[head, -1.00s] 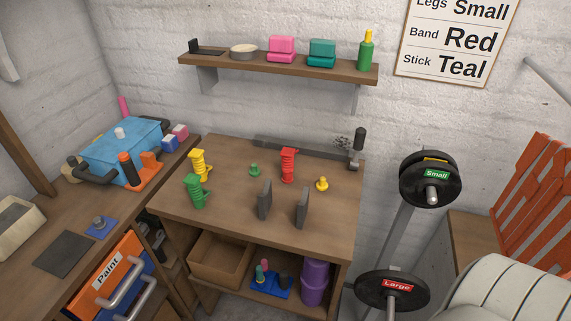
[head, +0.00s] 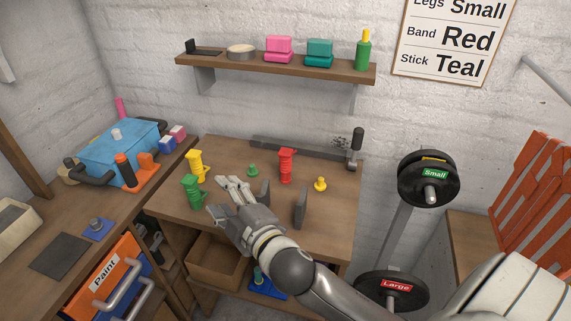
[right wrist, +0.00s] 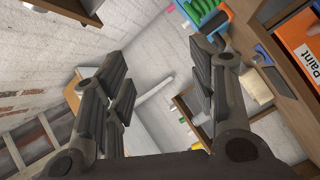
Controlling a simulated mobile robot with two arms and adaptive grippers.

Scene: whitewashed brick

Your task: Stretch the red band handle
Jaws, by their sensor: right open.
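The red band handle (head: 287,165) stands upright on the wooden workbench (head: 225,155), toward its back. My right gripper (head: 226,197) is over the left front of the bench, to the left of the red handle and apart from it. Its fingers are spread with nothing between them; they also show open in the right wrist view (right wrist: 160,85). I cannot make out the red handle in the right wrist view. My left gripper is not in view.
A yellow handle (head: 196,166) and a green handle (head: 193,190) stand close to my right gripper. Two grey upright plates (head: 301,208), a green knob (head: 253,170) and a yellow knob (head: 320,184) are on the bench. A weight rack (head: 425,178) stands to the right.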

